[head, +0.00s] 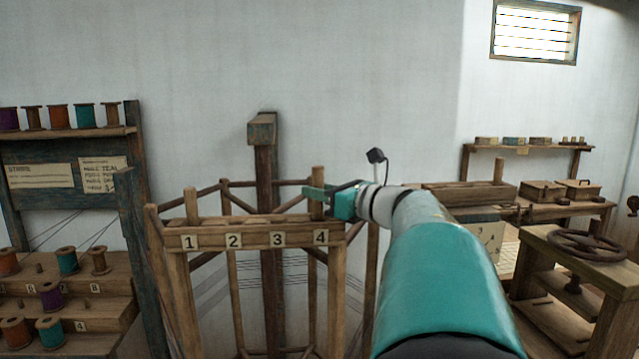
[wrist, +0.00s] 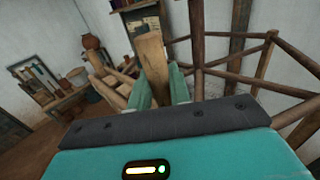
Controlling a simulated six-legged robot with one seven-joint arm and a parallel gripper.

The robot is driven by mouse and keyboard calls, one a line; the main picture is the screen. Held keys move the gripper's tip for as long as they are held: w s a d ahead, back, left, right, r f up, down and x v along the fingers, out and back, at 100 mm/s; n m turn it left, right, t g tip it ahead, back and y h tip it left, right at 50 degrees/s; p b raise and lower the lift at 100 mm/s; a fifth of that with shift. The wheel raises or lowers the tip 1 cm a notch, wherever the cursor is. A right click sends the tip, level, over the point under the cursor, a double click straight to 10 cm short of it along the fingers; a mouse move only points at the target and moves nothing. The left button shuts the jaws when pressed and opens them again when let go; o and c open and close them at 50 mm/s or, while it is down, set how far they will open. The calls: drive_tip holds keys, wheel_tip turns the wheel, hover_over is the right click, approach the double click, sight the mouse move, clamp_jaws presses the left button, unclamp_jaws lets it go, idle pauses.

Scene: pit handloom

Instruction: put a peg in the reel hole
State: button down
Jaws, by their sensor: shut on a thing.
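A wooden bar with number plates 1 to 4 (head: 248,241) runs across the front of the wooden reel (head: 170,290). A peg (head: 191,206) stands upright on the bar near plate 1. My gripper (head: 318,195) is at the bar's right end, above plate 4, and is shut on a light wooden peg (head: 317,180), held upright. In the wrist view the held peg (wrist: 150,62) sits between the two green fingers (wrist: 158,90). Its lower end is hidden, so I cannot tell whether it is in a hole.
Shelves with coloured spools (head: 66,263) stand at the left. A dark wooden post (head: 267,165) rises behind the reel. At the right are a workbench with boxes (head: 543,193) and a stand with a handwheel (head: 588,243). The wall above the reel is clear.

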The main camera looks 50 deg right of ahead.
sight(322, 173)
drive_tip(key=shift+f, duration=1.55)
drive_tip(key=c, duration=0.8)
unclamp_jaws()
drive_tip(key=shift+r, duration=3.5)
